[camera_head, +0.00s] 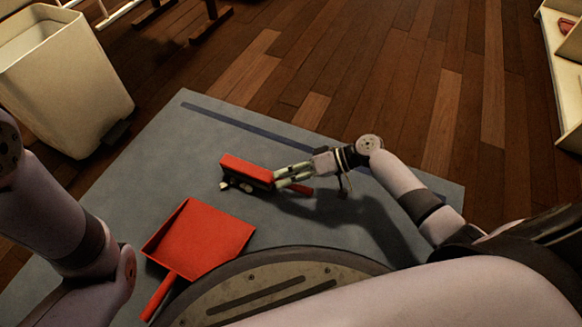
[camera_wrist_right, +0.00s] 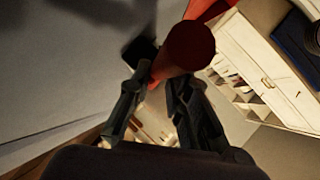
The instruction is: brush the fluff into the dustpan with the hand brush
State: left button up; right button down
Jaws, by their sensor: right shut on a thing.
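The red hand brush (camera_head: 246,169) is just above or on the grey mat, right of and beyond the dustpan. My right gripper (camera_head: 291,176) is shut on its handle, whose red end sticks out past the fingers. In the right wrist view the red handle (camera_wrist_right: 186,50) is between the fingers (camera_wrist_right: 158,100). Small pale tufts of fluff (camera_head: 226,184) show at the brush's lower left side; I cannot fully tell them from bristles. The red dustpan (camera_head: 205,238) lies on the mat, its handle towards me. My left arm shows at the left, its gripper out of view.
The grey mat (camera_head: 165,165) with a dark stripe covers the wooden floor (camera_head: 350,80) here. A cream bin (camera_head: 62,85) stands at the back left. A cream shelf unit (camera_head: 562,70) is at the far right. My round base is close to the dustpan.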

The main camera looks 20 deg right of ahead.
jog(key=shift+s+a, duration=0.9)
jog(key=shift+s+a+r+p, duration=0.2)
jog(key=shift+s+a+p, duration=0.7)
jog(key=shift+s+a, duration=0.15)
jog(key=shift+s+a+p, duration=1.15)
jog(key=shift+s+a, duration=0.7)
jog(key=shift+s+a+r+p, duration=0.1)
jog(key=shift+s+a+p, duration=1)
jog(key=shift+s+a, duration=1.05)
notch_tip(320, 180, up, 6)
jog(key=p, duration=0.5)
jog(key=shift+r, duration=0.15)
jog(key=shift+r+p, duration=0.1)
jog(key=shift+p, duration=0.2)
